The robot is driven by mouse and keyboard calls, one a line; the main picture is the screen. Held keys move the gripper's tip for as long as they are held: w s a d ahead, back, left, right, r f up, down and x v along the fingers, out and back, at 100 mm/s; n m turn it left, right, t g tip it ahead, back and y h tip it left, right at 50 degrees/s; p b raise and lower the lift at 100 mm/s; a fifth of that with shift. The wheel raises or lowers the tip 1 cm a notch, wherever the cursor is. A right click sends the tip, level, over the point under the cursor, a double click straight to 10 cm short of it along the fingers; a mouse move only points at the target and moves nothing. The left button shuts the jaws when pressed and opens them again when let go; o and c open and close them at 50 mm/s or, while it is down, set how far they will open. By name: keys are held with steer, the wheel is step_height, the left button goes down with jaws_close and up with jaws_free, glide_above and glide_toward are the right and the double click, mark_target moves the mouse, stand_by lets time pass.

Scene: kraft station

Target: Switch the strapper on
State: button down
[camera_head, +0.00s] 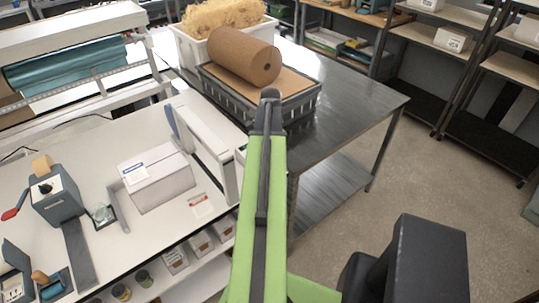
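A white upright frame with a grey edge (207,150), which looks like the strapper, stands on the white bench just left of my arm. My gripper (269,96) is at the far end of my raised arm, in front of the grey crate in the picture. Its fingers cannot be made out, and nothing is seen held.
A white carton (156,178) sits left of the frame. A grey tape dispenser (54,198) with a red lever stands further left. A brown paper roll (243,56) rests on the grey crate (297,106) on a steel table (350,108). Open floor (400,175) lies right.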

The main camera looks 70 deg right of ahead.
steer(key=shift+s+d+f, duration=0.1)
steer(key=shift+d+f, duration=0.1)
steer(key=shift+f, duration=0.05)
steer(key=shift+s+a+f, duration=0.2)
steer(key=shift+s+a, duration=0.3)
steer(key=shift+s, duration=0.15)
steer(key=shift+r, duration=0.1)
step_height(320, 180, up, 15)
steer(key=w+p, duration=0.1)
steer(key=p, duration=1.4)
steer(key=shift+d, duration=0.25)
steer(key=shift+w+f, duration=0.1)
steer(key=shift+f, duration=0.1)
